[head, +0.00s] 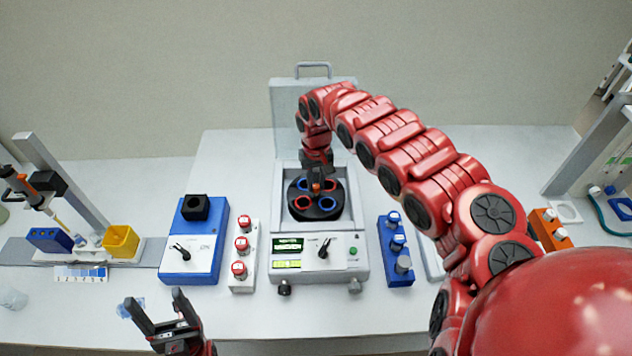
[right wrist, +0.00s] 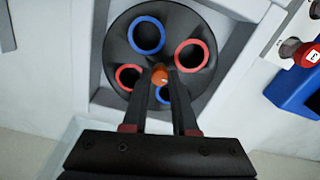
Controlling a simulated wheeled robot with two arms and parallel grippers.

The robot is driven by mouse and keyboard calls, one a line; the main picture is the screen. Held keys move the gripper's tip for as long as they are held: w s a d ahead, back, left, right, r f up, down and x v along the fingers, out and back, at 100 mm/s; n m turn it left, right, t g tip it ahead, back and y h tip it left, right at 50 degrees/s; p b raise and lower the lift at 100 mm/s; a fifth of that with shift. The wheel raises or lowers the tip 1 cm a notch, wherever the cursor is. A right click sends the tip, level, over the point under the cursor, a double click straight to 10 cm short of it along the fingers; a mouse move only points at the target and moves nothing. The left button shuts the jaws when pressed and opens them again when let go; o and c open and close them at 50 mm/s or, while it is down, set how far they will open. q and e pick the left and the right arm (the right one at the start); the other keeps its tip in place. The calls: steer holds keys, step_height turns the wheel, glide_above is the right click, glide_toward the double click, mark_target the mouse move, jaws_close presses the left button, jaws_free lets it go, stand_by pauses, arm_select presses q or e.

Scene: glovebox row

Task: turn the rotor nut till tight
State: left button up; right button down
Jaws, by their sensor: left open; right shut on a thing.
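The rotor nut is a small orange knob (right wrist: 160,77) at the centre of the black rotor (right wrist: 118,52) in the right wrist view. The rotor also shows in the head view (head: 318,212), inside the open centrifuge (head: 352,265), with red and blue rings around its holes. My right gripper (right wrist: 160,75) reaches down from above and is shut on the nut, one finger on each side. In the head view my right gripper (head: 316,188) hides most of the nut. My left gripper (head: 155,305) is open and empty near the table's front edge.
The centrifuge lid (head: 285,105) stands open behind the rotor. A white rack with red-capped tubes (head: 241,262) stands left, beside a blue device (head: 190,262). A blue rack (head: 397,260) stands right. The front strip of table is clear between my arms.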

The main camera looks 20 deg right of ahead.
steer(key=shift+w+r+m+b, duration=0.15)
steer(key=shift+m+b, duration=0.2)
steer(key=shift+m, duration=2.95)
steer(key=shift+m+p, duration=0.4)
steer(key=shift+m, duration=5.2)
steer(key=c, duration=0.7)
jaws_free()
